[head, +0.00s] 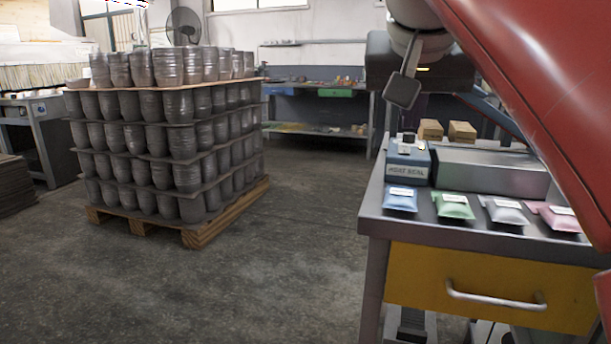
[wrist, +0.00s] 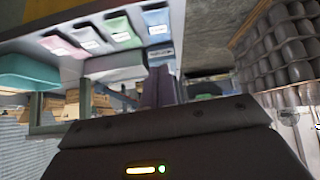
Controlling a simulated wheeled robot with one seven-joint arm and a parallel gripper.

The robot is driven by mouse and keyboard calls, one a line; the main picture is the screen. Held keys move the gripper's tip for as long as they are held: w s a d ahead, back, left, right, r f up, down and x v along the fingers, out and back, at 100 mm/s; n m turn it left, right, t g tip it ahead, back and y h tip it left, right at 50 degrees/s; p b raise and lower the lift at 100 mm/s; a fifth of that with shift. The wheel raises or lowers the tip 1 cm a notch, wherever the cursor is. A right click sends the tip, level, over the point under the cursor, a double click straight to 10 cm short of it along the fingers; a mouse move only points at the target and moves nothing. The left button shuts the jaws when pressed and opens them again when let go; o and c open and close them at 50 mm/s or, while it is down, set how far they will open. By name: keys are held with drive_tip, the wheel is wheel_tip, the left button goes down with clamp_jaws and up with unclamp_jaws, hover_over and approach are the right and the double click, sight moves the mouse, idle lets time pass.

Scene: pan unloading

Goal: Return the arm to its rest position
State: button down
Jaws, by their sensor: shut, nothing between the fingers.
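My gripper (wrist: 160,80) shows in the wrist view, its dark fingers together with nothing between them. Its dark body fills the bottom of that view. In the head view my arm comes in at the top right, raised above the workbench (head: 440,232). My red arm or body part covers the right side of that view. The gripper is in the air, apart from the bench and everything on it. Its fingertips cannot be made out clearly in the head view.
Blue (head: 400,199), green (head: 453,206), grey (head: 504,211) and pink (head: 560,217) pouches lie along the bench front, before a blue sealer (head: 408,162) and a metal box (head: 490,171). A pallet (head: 205,229) of stacked dark pots stands left. The floor between is clear.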

drive_tip(key=s+f+n, duration=0.1)
drive_tip(key=s+f, duration=0.3)
drive_tip(key=f, duration=0.8)
drive_tip(key=s+d+f+n+g+y, duration=0.1)
drive_tip(key=s+f, duration=0.4)
drive_tip(key=f, duration=0.7)
drive_tip(key=s+d+f+n+g+y, duration=0.1)
drive_tip(key=s+f, duration=0.3)
drive_tip(key=f, duration=0.8)
drive_tip(key=shift+s+f, duration=0.2)
drive_tip(key=shift+f, duration=0.1)
